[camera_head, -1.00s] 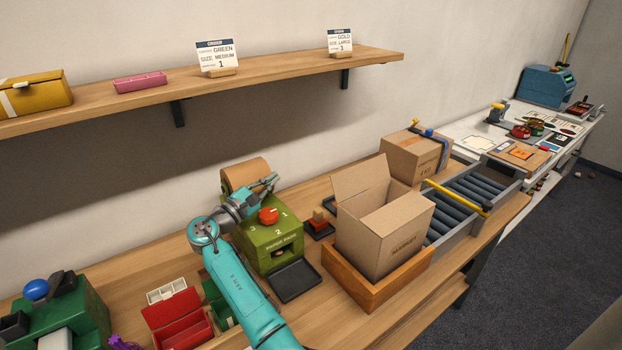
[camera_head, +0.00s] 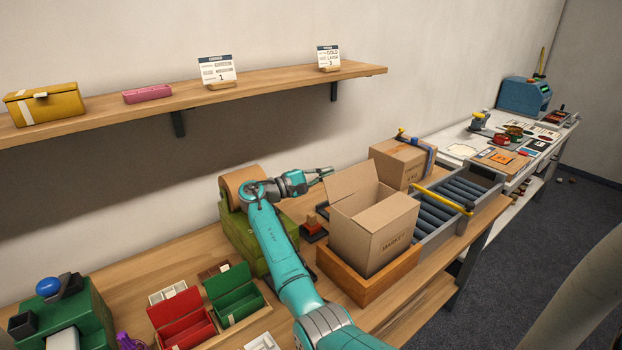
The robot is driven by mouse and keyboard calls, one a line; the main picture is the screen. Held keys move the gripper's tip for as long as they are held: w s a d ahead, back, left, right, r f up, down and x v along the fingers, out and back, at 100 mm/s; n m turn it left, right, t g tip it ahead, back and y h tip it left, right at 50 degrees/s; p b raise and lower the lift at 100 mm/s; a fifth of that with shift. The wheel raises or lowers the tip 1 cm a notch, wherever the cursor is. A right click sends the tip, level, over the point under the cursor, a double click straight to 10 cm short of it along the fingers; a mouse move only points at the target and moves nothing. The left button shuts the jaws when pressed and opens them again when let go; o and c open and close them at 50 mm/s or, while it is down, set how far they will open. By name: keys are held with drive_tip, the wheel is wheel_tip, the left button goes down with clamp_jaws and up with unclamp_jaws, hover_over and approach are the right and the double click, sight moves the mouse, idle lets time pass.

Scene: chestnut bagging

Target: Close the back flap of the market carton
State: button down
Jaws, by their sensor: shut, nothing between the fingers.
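The market carton (camera_head: 378,245) is a brown cardboard box marked MARKET, standing in a wooden tray (camera_head: 352,285). One flap on its far side, the back flap (camera_head: 350,183), stands up at a slant. The top behind the front wall looks partly open, and the other flaps are hard to tell apart. My gripper (camera_head: 328,174) is shut and empty. It is up behind and left of the raised flap, its tips near the flap's top edge in the picture. I cannot tell whether they touch.
A closed carton (camera_head: 403,163) and a roller conveyor (camera_head: 453,200) with a yellow bar lie to the right. A green machine (camera_head: 238,240) stands left, partly hidden by my arm. A shelf (camera_head: 280,85) runs along the wall above. Open red (camera_head: 182,320) and green (camera_head: 233,295) boxes lie front left.

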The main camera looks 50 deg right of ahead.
sight(353, 180)
drive_tip(key=shift+s+d+r, duration=0.15)
drive_tip(key=shift+s+r, duration=0.15)
drive_tip(key=shift+s, duration=0.4)
drive_tip(key=shift+s+d+r, duration=0.1)
drive_tip(key=shift+s+r, duration=0.25)
drive_tip(key=shift+s, duration=0.4)
drive_tip(key=shift+s+d+r, duration=0.15)
drive_tip(key=shift+s+r, duration=0.15)
drive_tip(key=shift+s, duration=0.4)
